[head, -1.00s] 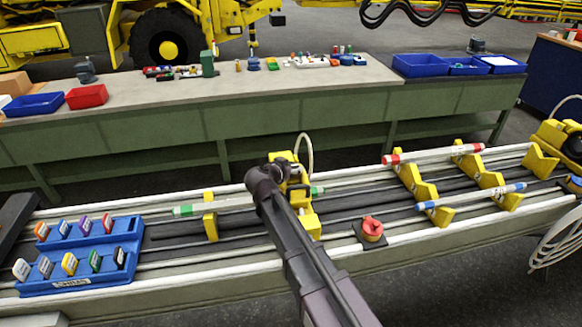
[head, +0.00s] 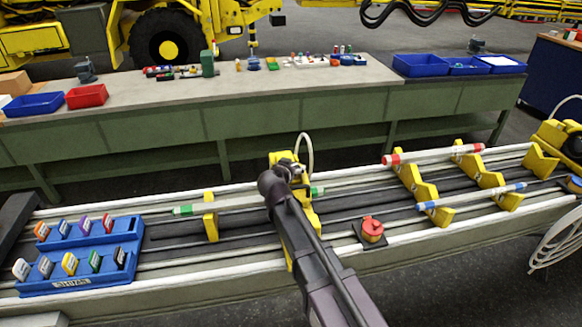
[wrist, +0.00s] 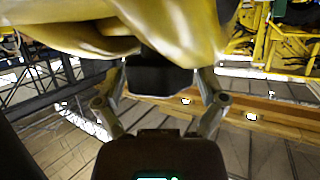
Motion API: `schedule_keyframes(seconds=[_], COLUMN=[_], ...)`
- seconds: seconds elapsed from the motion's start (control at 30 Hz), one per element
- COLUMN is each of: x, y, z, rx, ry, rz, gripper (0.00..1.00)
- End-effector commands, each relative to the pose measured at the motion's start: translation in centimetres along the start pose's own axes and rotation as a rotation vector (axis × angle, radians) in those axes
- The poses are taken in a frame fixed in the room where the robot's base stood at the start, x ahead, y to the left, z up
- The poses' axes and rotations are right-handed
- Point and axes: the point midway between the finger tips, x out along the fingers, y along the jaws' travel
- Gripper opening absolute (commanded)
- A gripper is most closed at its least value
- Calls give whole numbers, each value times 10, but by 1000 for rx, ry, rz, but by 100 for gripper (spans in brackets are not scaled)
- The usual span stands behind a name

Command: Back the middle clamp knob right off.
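The middle yellow clamp (head: 281,159) stands on the bench rail, around a pale tube (head: 240,203) with green ends. My gripper (head: 287,168) is at this clamp, and my arm covers much of it in the head view. The clamp's knob cannot be made out there. In the wrist view, the clamp's yellow body (wrist: 175,28) fills the top, and a dark block (wrist: 158,75), seemingly the knob, lies between the fingers of my gripper (wrist: 161,85). The fingers are spread to either side of it. I cannot tell whether they touch it.
A blue rack (head: 85,262) with several coloured tags sits at the left. A red knob (head: 372,229) on a dark plate lies right of my arm. Yellow supports (head: 418,188) hold red-ended and blue-ended tubes further right. A workbench (head: 200,100) stands behind.

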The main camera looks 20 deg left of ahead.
Motion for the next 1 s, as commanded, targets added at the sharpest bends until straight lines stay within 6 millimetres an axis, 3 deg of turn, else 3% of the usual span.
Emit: schedule_keyframes(seconds=[0.63,1.0], x=[0,0], y=[1,-2], z=[0,0], rx=[1,41], ry=[0,-1], rz=[8,106], gripper=[100,100])
